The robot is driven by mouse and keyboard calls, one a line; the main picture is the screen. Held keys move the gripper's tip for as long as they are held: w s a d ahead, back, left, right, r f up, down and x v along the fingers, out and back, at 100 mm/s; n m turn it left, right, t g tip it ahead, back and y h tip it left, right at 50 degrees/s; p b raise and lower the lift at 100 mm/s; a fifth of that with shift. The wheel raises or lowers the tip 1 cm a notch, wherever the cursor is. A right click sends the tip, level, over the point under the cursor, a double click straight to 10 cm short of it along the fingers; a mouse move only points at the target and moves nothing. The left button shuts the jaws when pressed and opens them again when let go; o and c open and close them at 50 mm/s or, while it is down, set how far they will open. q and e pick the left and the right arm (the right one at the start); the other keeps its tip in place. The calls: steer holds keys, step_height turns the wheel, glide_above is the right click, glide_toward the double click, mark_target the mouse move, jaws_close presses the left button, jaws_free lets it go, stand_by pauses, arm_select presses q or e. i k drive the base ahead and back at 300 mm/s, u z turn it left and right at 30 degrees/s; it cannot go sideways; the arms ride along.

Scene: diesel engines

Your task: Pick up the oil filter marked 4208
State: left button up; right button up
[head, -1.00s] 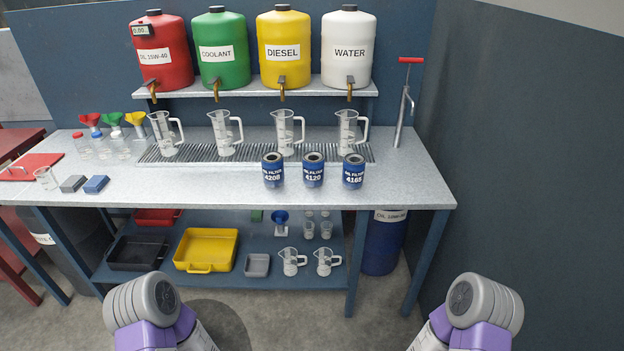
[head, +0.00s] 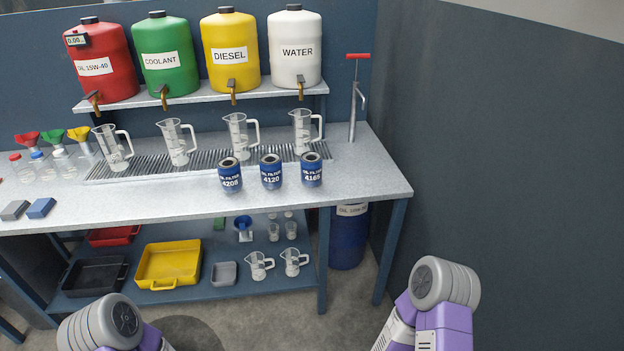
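The oil filter marked 4208 (head: 230,176) is a blue can with a dark open top and a white label. It stands upright on the grey workbench, leftmost in a row of three. The filter marked 4120 (head: 271,172) stands to its right, and the filter marked 4165 (head: 311,170) stands right of that. Parts of my left and right arms show at the bottom left and bottom right, well in front of the bench. Neither gripper's fingers are in view. Nothing touches the filters.
The workbench (head: 150,205) has free room in front of the filters. Behind them are clear jugs (head: 240,135) on a drip grate (head: 203,160). Grey and blue blocks (head: 40,208) lie at left. A hand pump (head: 355,100) stands at right, near a dark wall (head: 500,150).

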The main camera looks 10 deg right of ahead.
mark_target(228, 168)
steer(key=u, duration=0.85)
steer(key=i, duration=0.8)
steer(key=u, duration=0.55)
steer(key=i, duration=0.85)
steer(key=z, duration=0.45)
